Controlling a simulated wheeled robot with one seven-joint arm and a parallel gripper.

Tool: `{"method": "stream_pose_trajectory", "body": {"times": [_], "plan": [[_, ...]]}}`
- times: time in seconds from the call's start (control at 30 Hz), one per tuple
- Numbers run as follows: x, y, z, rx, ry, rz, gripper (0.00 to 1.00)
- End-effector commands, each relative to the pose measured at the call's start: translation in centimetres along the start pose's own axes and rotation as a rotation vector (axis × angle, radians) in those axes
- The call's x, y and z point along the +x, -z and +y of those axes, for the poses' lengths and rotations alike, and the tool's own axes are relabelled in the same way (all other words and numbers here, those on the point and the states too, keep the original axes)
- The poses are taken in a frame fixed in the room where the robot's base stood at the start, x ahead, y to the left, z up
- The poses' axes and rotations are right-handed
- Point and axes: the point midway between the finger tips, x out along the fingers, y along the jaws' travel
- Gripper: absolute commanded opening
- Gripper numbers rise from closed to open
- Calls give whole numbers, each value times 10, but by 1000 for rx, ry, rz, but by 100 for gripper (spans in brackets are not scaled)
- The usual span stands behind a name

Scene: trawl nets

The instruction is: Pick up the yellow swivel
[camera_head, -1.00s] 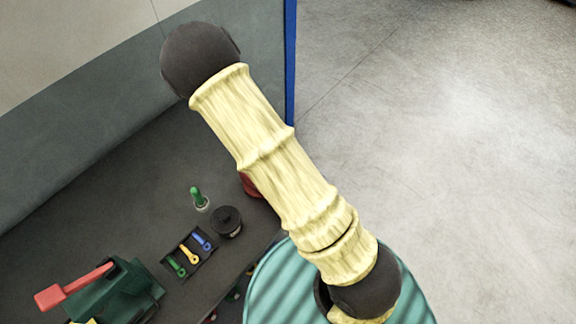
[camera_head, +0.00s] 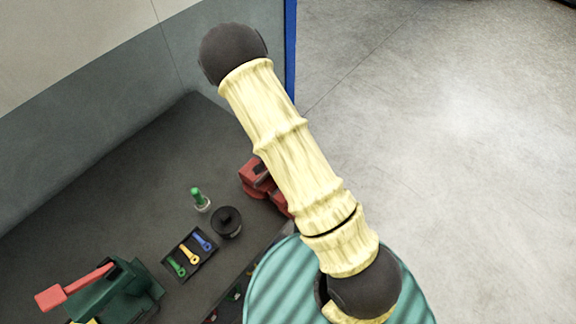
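The yellow swivel (camera_head: 189,254) lies in a small dark tray (camera_head: 176,272) on the dark bench, between a green swivel (camera_head: 177,266) and a blue swivel (camera_head: 202,242). All three are small, each with a ring at one end. My arm, in a pale yellow sleeve with dark joints, crosses the middle of the view to the right of the tray and well apart from it. My gripper is not in view.
Close by the tray stand a round black container (camera_head: 227,222) and a green-capped bottle (camera_head: 201,200). A red tool (camera_head: 262,183) sits partly behind my arm. A green machine with a red lever (camera_head: 115,292) stands at the lower left. The back of the bench (camera_head: 130,175) is bare.

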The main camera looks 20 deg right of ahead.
Motion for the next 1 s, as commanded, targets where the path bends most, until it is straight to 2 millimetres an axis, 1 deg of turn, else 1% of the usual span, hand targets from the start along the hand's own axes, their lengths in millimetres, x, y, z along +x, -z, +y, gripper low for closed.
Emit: {"method": "stream_pose_trajectory", "body": {"times": [0.27, 0.37, 0.5, 0.6, 0.87, 1.0], "plan": [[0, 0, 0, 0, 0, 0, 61], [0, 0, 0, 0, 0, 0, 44], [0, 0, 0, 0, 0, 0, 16], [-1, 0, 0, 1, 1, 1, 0], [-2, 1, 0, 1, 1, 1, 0], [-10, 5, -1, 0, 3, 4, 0]]}}
